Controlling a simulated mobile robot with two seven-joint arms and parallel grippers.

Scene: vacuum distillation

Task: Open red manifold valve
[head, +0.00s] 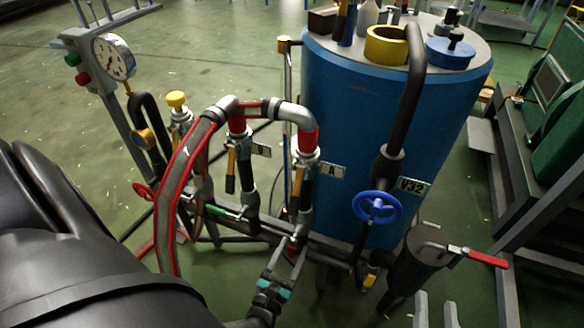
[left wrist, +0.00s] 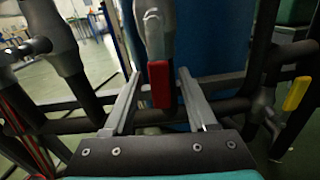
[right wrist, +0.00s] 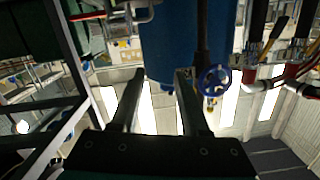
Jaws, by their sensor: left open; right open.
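In the left wrist view a red valve handle (left wrist: 160,84) hangs below a grey valve body (left wrist: 154,30). It lies between the spread fingers of my left gripper (left wrist: 158,80), with gaps on both sides. My right gripper (head: 436,300) is open and empty at the bottom edge. It also shows in the right wrist view (right wrist: 157,82), with nothing between its fingers.
A blue tank (head: 390,110) stands behind the manifold. A blue handwheel (head: 377,207) sits by the "V32" tag. A red lever (head: 485,258) sticks out at right, a red handwheel (head: 143,191) at left. A red-edged hose (head: 172,190) arches over the manifold. Dark frames stand at right.

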